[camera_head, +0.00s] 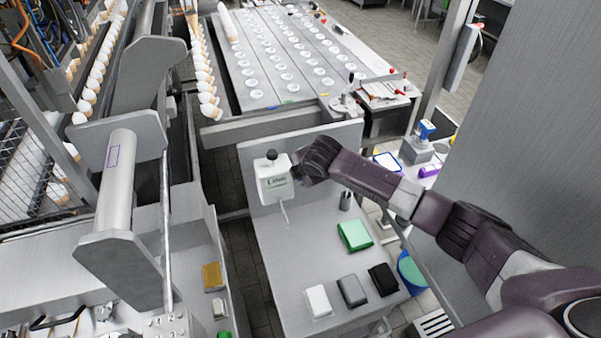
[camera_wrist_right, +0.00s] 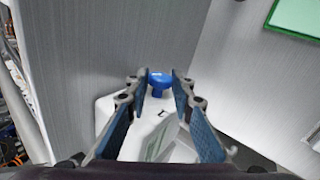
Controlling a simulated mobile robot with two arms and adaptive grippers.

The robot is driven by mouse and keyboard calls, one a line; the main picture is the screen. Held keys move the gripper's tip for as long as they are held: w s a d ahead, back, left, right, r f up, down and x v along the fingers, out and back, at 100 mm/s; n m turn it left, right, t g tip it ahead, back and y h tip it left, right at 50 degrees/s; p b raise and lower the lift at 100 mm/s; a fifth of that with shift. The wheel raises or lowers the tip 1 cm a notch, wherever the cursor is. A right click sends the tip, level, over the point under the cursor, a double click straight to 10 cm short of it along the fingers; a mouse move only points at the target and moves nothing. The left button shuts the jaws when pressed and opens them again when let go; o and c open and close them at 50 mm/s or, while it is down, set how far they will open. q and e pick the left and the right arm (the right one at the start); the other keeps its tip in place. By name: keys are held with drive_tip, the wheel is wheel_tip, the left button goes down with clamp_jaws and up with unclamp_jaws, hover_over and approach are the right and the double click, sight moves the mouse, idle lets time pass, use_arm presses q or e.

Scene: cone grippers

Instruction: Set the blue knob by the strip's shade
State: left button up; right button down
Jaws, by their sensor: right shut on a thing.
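A white box-shaped device (camera_head: 268,190) with a dark knob (camera_head: 271,154) on top stands against a grey upright panel. A greenish panel with lettering shows on its front. My right gripper (camera_head: 294,172) reaches its right side. In the right wrist view, the blue knob (camera_wrist_right: 160,78) sticks out from the white device (camera_wrist_right: 108,103), and my right gripper (camera_wrist_right: 157,88) is shut on it, one finger at each side. The blue knob is hidden in the head view. I cannot make out the strip or its shade. My left gripper is out of view.
The grey table (camera_head: 290,262) holds a green pack (camera_head: 355,235), a white block (camera_head: 318,301), a grey block (camera_head: 352,291) and a black block (camera_head: 382,280). A thin grey piece hangs below the device. A large grey panel (camera_head: 530,150) stands at the right.

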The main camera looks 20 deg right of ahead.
drive_tip(key=shift+w+g, duration=0.2)
drive_tip(key=shift+g, duration=0.7)
drive_tip(key=shift+w+f+g+b, duration=0.1)
drive_tip(key=shift+g+b, duration=0.8)
drive_tip(key=shift+b, duration=0.1)
drive_tip(key=shift+w+g+b, duration=0.1)
drive_tip(key=shift+g+b, duration=1.5)
drive_tip(key=shift+b, duration=1.2)
drive_tip(key=c, duration=1.7)
unclamp_jaws()
drive_tip(key=shift+d, duration=0.1)
drive_tip(key=shift+w+r, duration=0.15)
drive_tip(key=shift+r, duration=0.15)
